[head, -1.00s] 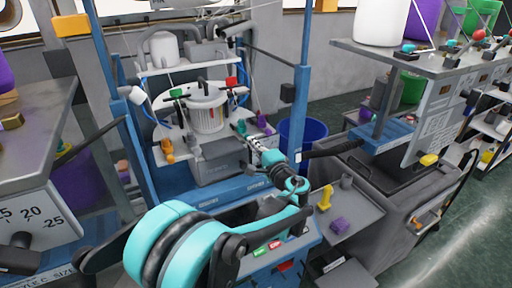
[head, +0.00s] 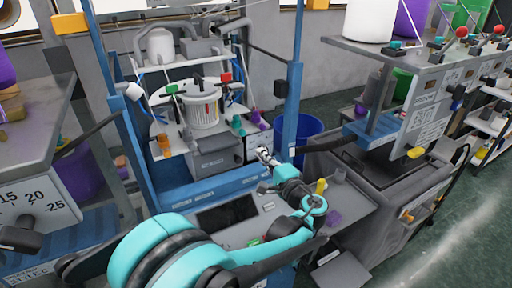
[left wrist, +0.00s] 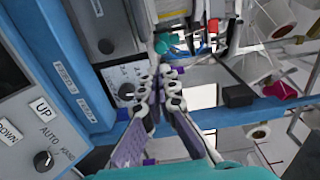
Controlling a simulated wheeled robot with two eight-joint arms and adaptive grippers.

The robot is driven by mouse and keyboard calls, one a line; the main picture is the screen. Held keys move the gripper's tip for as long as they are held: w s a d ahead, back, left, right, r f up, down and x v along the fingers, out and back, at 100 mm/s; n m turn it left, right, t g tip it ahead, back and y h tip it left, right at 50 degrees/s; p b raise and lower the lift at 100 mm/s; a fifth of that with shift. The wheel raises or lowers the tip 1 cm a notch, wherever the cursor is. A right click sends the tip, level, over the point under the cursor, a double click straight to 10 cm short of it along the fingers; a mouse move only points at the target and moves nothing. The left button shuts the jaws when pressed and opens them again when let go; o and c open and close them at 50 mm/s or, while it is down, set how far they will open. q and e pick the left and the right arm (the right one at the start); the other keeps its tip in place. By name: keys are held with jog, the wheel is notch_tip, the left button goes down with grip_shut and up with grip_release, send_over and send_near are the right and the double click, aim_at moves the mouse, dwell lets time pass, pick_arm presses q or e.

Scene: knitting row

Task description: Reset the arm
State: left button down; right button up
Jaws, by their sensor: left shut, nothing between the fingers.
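My left gripper (head: 264,154) shows in the head view at the end of a teal and grey arm, in front of the knitting machine (head: 203,108). Its fingers are shut with nothing between them. It appears above the front panel of the machine, pointing away and a little left. In the left wrist view the fingers (left wrist: 168,80) reach up the middle, with purple-grey pads. Blue machine framing lies behind them. My right gripper is in neither view.
Blue posts (head: 291,95) flank the machine. A blue bin (head: 300,132) stands behind right, and a grey cabinet (head: 375,190) at right. At left is a grey table (head: 40,110). Open floor lies far right.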

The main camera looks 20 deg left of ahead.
pick_arm(q)
jog(key=s+a+f+n+g+h+b, duration=0.1)
jog(key=s+f+n+g+h+b, duration=0.15)
jog(key=s+f, duration=0.45)
jog(key=s+a+f+n+g+h+b, duration=0.1)
jog(key=s+a+f+g+h+b, duration=0.1)
jog(key=s+f+h, duration=0.35)
pick_arm(e)
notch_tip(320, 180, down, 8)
jog(key=b, duration=0.3)
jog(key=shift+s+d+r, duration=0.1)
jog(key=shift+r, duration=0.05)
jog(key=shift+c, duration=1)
pick_arm(q)
jog(key=s+d+f+n+h, duration=0.4)
jog(key=s+d+f, duration=0.4)
jog(key=s, duration=0.5)
jog(key=shift+d+f+h, duration=0.3)
jog(key=shift+f+h, duration=0.3)
jog(key=shift+h, duration=0.3)
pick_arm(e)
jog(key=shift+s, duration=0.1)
